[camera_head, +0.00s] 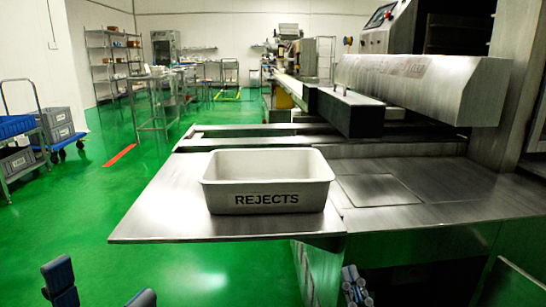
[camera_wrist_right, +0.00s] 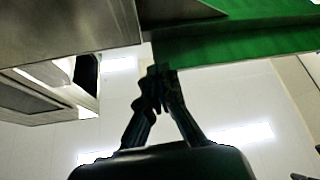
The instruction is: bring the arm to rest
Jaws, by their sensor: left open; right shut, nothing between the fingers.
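My left gripper (camera_head: 100,284) shows at the bottom left of the head view. Its two dark blue fingers are spread apart with green floor between them, so it is open and empty. My right gripper (camera_head: 353,278) shows at the bottom of the head view, low in front of the machine's side and below the table edge. In the right wrist view its black fingers (camera_wrist_right: 161,75) meet at the tips with nothing between them. Most of both arms is out of view.
A white bin marked REJECTS (camera_head: 267,201) stands on the steel table (camera_head: 150,220). The encrusting machine (camera_head: 420,85) and its steel housing fill the right. A cart with blue and grey crates (camera_head: 20,160) stands at far left. Green floor (camera_head: 90,210) left of the table is open.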

